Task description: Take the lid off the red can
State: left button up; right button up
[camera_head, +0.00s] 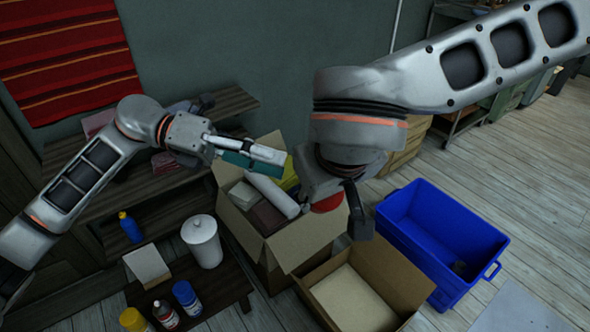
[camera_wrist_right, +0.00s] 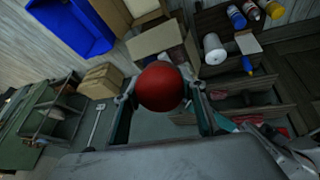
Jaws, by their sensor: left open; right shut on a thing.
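A round red thing (camera_wrist_right: 160,87), apparently the red can, sits between the fingers of my right gripper (camera_wrist_right: 159,93). It is seen end-on, so I cannot make out a lid seam. In the head view only a small part of the red can (camera_head: 328,203) shows below my right wrist, which hides the rest. My right gripper is shut on it and holds it in the air above the boxes. My left gripper (camera_head: 262,159) is open, with teal-lined fingers pointing right, apart from the red can and over the tall cardboard box.
A tall cardboard box (camera_head: 305,243) holds a white cylinder (camera_head: 272,194) and other items. A lower open box (camera_head: 393,268) and a blue bin (camera_head: 443,235) stand to the right. A low table with a white canister (camera_head: 202,241) and several bottles is at left. Bare floor lies right.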

pick_arm(q)
jog(key=shift+v, duration=1.2)
jog(key=shift+o, duration=1.2)
jog(key=shift+a, duration=0.1)
jog(key=s+d+r+m+t+h, duration=0.1)
jog(key=s+d+m+t+h, duration=0.1)
jog(key=s+m+t+h, duration=0.3)
jog(key=s+a+f+t+y, duration=0.3)
jog(key=a+f+t+y, duration=0.25)
jog(key=f+t, duration=0.25)
jog(key=x, duration=1.2)
jog(key=shift+t+y, duration=0.3)
jog(key=shift+y, duration=0.15)
pick_arm(e)
jog(key=w+a+f+n+y, duration=0.2)
jog(key=w+a+f+n, duration=0.2)
jog(key=a+f, duration=0.1)
jog(key=shift+w+f+n, duration=0.2)
jog(key=shift+f+n, duration=0.05)
jog(key=shift+n, duration=0.05)
